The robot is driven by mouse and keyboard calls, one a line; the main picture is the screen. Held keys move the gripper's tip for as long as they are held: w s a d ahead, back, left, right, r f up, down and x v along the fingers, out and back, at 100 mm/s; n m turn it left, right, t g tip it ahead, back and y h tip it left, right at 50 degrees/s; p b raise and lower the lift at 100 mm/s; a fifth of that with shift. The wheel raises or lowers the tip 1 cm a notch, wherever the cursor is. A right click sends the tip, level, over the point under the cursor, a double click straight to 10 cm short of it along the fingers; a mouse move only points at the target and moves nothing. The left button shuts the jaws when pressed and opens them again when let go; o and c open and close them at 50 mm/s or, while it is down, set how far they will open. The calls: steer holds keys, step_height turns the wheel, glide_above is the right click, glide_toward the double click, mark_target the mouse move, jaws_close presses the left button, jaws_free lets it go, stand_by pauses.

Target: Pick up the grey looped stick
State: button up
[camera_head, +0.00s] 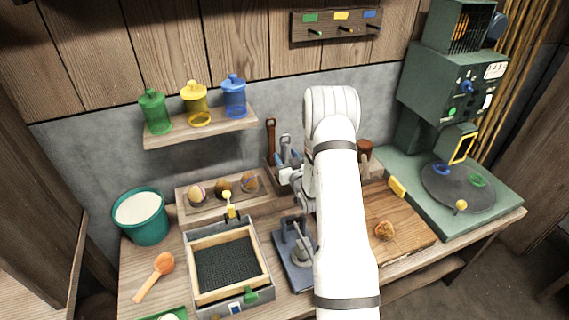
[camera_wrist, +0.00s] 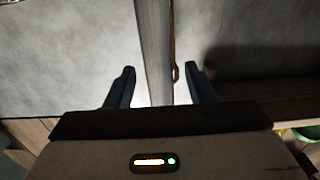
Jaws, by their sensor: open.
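The grey looped stick (camera_head: 286,140) stands upright in a holder at the back of the bench, its loop at the top. In the wrist view a grey bar, which looks like this stick (camera_wrist: 154,45), runs between my two fingers. My gripper (camera_wrist: 160,78) is open, with a finger on each side of the bar and gaps showing on both sides. In the head view my gripper (camera_head: 288,160) is at the stick, and my arm hides part of the holder. The stick's lower end is hidden.
A brown looped stick (camera_head: 271,138) stands close to the left; its thin end also shows in the wrist view (camera_wrist: 176,72). A shelf (camera_head: 200,130) with several jars is at the upper left. A wooden board (camera_head: 405,240) lies to the right.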

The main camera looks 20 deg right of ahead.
steer(key=shift+w, duration=0.6)
steer(key=shift+c, duration=0.6)
steer(key=c, duration=0.9)
steer(key=shift+c, duration=0.2)
steer(key=shift+r, duration=0.1)
